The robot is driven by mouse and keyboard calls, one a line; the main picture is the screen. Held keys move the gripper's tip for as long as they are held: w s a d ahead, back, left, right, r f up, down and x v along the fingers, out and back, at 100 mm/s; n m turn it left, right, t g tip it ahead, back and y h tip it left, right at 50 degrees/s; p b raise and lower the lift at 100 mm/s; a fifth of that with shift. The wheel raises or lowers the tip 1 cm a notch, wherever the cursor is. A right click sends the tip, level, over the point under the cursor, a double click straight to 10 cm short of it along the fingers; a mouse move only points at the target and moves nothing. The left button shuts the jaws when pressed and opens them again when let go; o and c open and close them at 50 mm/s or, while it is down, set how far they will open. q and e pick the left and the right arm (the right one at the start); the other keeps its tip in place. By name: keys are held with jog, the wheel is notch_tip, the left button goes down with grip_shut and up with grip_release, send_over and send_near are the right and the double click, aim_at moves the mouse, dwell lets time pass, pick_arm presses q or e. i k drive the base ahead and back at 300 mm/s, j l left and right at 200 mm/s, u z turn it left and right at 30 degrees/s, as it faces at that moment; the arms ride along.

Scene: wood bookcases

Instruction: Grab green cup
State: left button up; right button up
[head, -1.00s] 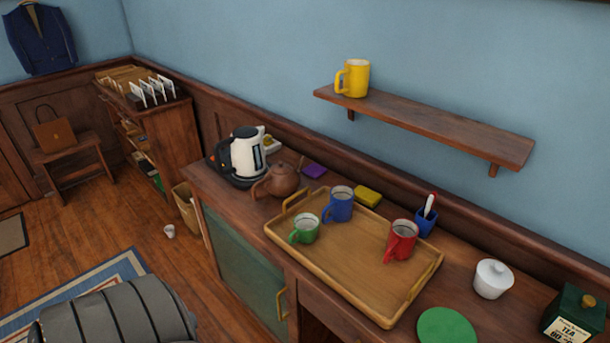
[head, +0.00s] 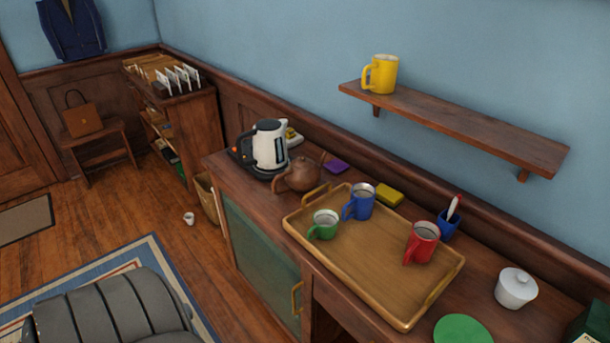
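The green cup (head: 323,225) stands upright on the left part of a wooden tray (head: 389,292) on the sideboard. Its handle points to the lower left. A blue cup (head: 360,202) stands just behind it to the right, and a red cup (head: 421,243) stands at the tray's right side. A yellow cup (head: 380,74) is on the wall shelf. Neither of my grippers shows in the head view.
A brown teapot (head: 300,174) and a kettle (head: 268,147) stand left of the tray. The wall shelf (head: 460,122) juts out above. A grey chair (head: 100,310) is at lower left.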

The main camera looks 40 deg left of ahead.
aim_at(325, 221)
jog(key=i+u, duration=0.1)
jog(key=u, duration=0.35)
jog(key=i+u, duration=0.15)
jog(key=u, duration=0.3)
jog(key=i+u, duration=0.1)
jog(key=u, duration=0.4)
jog(key=j+z, duration=0.35)
jog(key=i+j+z, duration=0.1)
jog(key=z, duration=0.3)
jog(key=j+z, duration=0.35)
